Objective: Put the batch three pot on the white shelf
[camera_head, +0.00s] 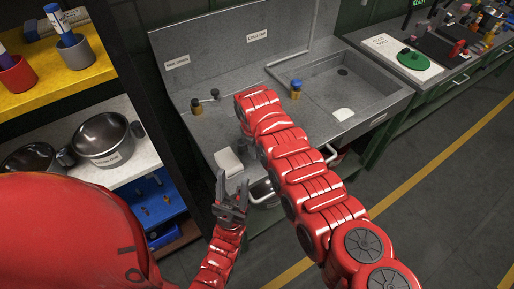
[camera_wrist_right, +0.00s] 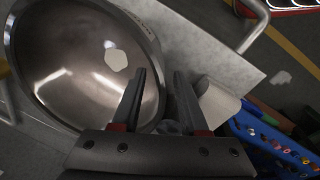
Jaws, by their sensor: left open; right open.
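A steel pot (camera_wrist_right: 60,60) with a pale patch inside fills the left of the right wrist view. My right gripper's open fingers (camera_wrist_right: 160,85) reach over its right rim, with a dark part, likely its handle (camera_wrist_right: 172,127), near them. I cannot tell whether they touch it, or read its batch. In the head view my right arm hides that gripper and most of this area. My left gripper (camera_head: 232,186) is open and empty in front of the counter. The white shelf (camera_head: 140,160) at left holds a labelled pot (camera_head: 103,136) and another pot (camera_head: 28,160).
The grey sink counter (camera_head: 215,125) carries taps, a small yellow bottle (camera_head: 296,90) and a white pad (camera_head: 228,162). A yellow shelf (camera_head: 75,70) with cups is above the white shelf; a blue bin (camera_head: 160,205) is below. The floor at right is clear.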

